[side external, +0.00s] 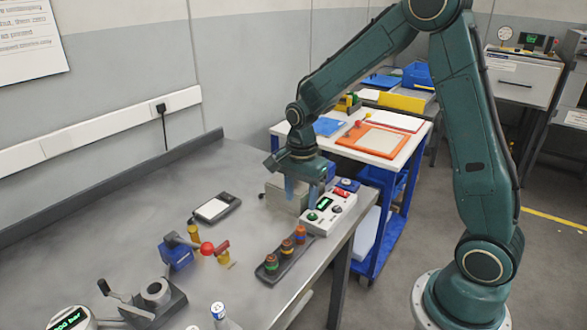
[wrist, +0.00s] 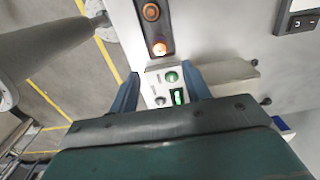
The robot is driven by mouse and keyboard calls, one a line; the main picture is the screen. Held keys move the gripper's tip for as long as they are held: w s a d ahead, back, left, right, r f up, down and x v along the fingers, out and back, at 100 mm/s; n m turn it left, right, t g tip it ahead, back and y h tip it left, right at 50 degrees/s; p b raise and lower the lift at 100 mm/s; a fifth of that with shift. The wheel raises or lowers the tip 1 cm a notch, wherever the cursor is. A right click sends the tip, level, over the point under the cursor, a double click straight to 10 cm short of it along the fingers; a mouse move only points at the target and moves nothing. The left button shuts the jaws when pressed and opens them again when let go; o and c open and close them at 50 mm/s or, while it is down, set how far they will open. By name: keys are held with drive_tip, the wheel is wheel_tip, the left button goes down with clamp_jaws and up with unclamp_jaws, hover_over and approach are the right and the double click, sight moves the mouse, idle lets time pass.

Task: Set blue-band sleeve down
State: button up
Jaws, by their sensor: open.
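My gripper (side external: 302,198) is above the far right end of the bench, beside a light box with a green display (side external: 328,210). Its two blue fingers are apart, and in the wrist view (wrist: 161,92) only the box's panel shows between them. A dark tray (side external: 264,280) in front of it holds three upright banded sleeves: a near one (side external: 271,262), a middle one (side external: 287,246) and a far one (side external: 300,234). The bands are small, and I cannot tell surely which sleeve has the blue one. Two orange-topped sleeves show in the wrist view (wrist: 151,12).
A scale (side external: 217,207), a blue fixture with a red knob (side external: 178,254), a grey clamp (side external: 155,298) and a bottle (side external: 222,316) stand on the bench. A trolley with an orange tray (side external: 375,143) stands behind. The bench's back left is clear.

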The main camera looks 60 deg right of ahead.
wheel_tip(320, 180, up, 2)
drive_tip(key=shift+r, duration=0.15)
idle(0.6)
drive_tip(key=s+a+r+n+t, duration=0.2)
drive_tip(key=s+r+n, duration=0.5)
drive_tip(key=s+n, duration=0.2)
drive_tip(key=s+a+r+n+t, duration=0.3)
drive_tip(key=s+r+n, duration=0.4)
drive_tip(key=s+n, duration=0.2)
drive_tip(key=shift+s+a+r+t, duration=0.2)
drive_tip(key=shift+s+r+t, duration=0.1)
drive_tip(key=shift+s, duration=1.05)
